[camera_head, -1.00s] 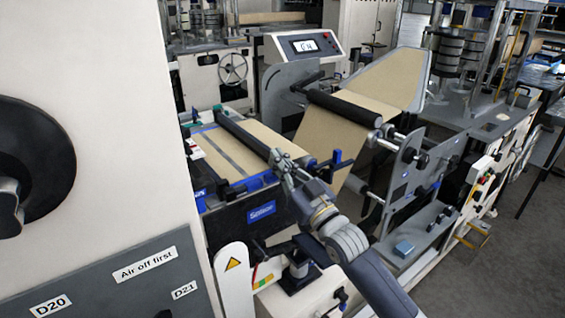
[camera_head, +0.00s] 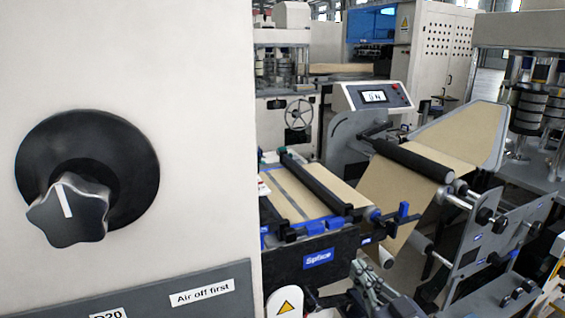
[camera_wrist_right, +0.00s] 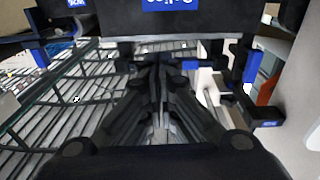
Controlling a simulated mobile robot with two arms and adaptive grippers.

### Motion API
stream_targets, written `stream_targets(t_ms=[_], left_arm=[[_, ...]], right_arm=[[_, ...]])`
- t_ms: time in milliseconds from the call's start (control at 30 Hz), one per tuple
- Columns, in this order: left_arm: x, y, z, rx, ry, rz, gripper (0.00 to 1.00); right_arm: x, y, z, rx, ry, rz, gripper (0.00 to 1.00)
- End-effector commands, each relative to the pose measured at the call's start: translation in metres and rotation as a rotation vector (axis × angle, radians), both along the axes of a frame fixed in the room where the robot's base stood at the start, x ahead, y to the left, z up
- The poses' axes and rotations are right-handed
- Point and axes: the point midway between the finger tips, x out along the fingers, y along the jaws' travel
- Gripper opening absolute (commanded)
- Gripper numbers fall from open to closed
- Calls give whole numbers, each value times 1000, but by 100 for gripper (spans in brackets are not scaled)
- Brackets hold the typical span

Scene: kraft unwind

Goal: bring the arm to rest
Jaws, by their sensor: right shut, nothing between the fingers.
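My right gripper (camera_head: 362,268) is low in the head view, just right of and below the blue "Splice" label (camera_head: 318,258). Its arm runs down out of the bottom edge. In the right wrist view its fingers (camera_wrist_right: 158,72) are together, with nothing between them. They point toward the dark front of the splice table (camera_wrist_right: 200,22), and a gap to it cannot be judged. My left gripper is not in view.
A large cabinet with a black star knob (camera_head: 68,212) fills the left. The web of brown kraft paper (camera_head: 400,190) runs over rollers (camera_head: 412,160) to the right. Grey side plates (camera_head: 490,245) stand right of my gripper.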

Motion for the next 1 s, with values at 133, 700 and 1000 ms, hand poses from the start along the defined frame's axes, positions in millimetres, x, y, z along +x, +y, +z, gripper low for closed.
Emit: stream_targets(t_ms=[133, 700, 1000], left_arm=[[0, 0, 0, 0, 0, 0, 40], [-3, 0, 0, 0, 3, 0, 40], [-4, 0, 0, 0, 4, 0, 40]], right_arm=[[-44, 6, -91, -87, 329, -51, 0], [-271, -14, -241, -308, 1236, -150, 0], [-274, -14, -312, -330, 1320, -147, 0]])
